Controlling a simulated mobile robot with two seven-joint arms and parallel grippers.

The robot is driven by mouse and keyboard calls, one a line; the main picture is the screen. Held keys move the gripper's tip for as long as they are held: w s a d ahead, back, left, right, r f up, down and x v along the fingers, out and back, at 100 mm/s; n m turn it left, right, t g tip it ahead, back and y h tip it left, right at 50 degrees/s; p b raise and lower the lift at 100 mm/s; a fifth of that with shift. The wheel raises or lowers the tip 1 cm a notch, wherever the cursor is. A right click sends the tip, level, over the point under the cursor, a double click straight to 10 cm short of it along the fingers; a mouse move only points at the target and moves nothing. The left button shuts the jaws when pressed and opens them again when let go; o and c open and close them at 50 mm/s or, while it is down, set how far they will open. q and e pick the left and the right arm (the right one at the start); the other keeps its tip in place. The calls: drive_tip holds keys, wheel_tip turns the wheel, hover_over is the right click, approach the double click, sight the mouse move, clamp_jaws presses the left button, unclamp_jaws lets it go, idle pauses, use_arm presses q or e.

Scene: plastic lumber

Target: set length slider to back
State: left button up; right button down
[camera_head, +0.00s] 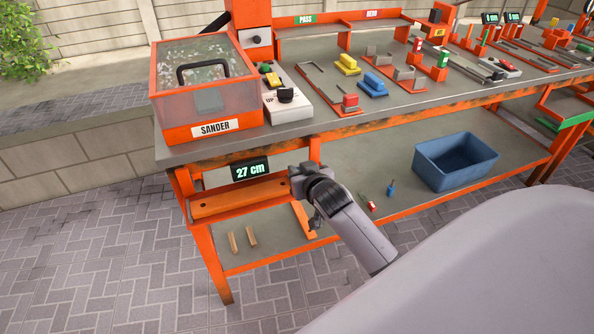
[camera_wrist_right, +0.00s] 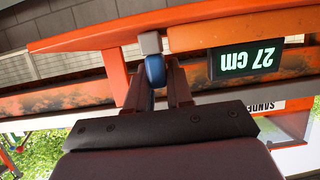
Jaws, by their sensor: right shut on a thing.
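The length slider's blue knob (camera_wrist_right: 155,71), on a grey block (camera_wrist_right: 150,43), sits between the fingers of my right gripper in the right wrist view. In the head view my right gripper (camera_head: 300,182) is at the right end of the orange rail (camera_head: 238,201) under the bench top and hides the knob. My right gripper (camera_wrist_right: 158,85) is shut on the knob. A black display (camera_head: 250,169) above the rail reads 27 cm; it shows upside down in the wrist view (camera_wrist_right: 243,59). My left gripper is not in view.
An orange sander box (camera_head: 214,128) stands on the bench at the left. Two wooden sticks (camera_head: 251,237) lie on the lower shelf below the rail. A blue bin (camera_head: 456,165) stands on that shelf at the right. The orange bench leg (camera_head: 211,260) is at the front left.

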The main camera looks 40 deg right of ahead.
drive_tip(key=d, duration=0.2)
drive_tip(key=s+d+p, duration=0.1)
drive_tip(key=d, duration=0.1)
drive_tip(key=d+p, duration=0.1)
drive_tip(key=d, duration=0.1)
drive_tip(key=shift+s+d+r, duration=0.1)
drive_tip(key=shift+s+d, duration=0.1)
drive_tip(key=shift+s, duration=0.1)
drive_tip(key=shift+d, duration=0.25)
drive_tip(key=c, duration=1.1)
unclamp_jaws()
drive_tip(key=shift+p+v, duration=0.55)
drive_tip(key=shift+v, duration=3.1)
